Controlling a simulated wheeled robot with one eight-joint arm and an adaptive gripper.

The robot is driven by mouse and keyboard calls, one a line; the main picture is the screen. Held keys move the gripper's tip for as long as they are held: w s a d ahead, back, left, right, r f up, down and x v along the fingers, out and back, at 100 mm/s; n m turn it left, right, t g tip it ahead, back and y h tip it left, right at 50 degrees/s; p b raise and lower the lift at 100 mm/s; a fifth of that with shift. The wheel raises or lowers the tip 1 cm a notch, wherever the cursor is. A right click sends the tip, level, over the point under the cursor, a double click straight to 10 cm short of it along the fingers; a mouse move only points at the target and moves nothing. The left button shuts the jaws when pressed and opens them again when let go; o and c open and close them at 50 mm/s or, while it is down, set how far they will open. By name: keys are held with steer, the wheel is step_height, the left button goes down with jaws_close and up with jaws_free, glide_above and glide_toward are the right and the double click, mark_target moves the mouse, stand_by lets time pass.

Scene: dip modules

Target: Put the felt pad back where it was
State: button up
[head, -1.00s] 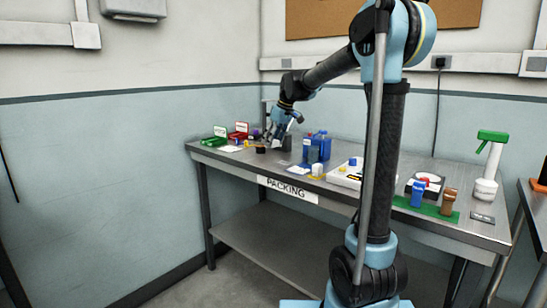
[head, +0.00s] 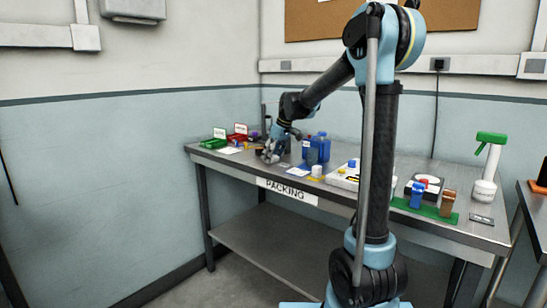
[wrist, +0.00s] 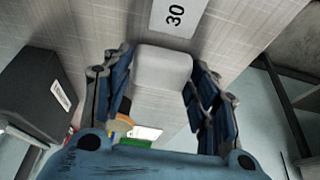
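A light grey block with rounded corners (wrist: 162,68) lies between my fingers in the wrist view. It may be the felt pad, but I cannot tell for sure. My gripper (wrist: 163,62) has one finger close along each side of it, and I cannot tell whether both touch it. In the head view my gripper (head: 268,157) is low over the left part of the packing bench (head: 230,164), and the block cannot be made out there.
A dark box with a barcode label (wrist: 45,95) stands close left of my fingers in the wrist view. Blue bottles (head: 317,148) stand right of my gripper. The bench edge is near.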

steer(key=shift+o, duration=0.5)
steer(key=shift+r, duration=0.1)
steer(key=v, duration=1.2)
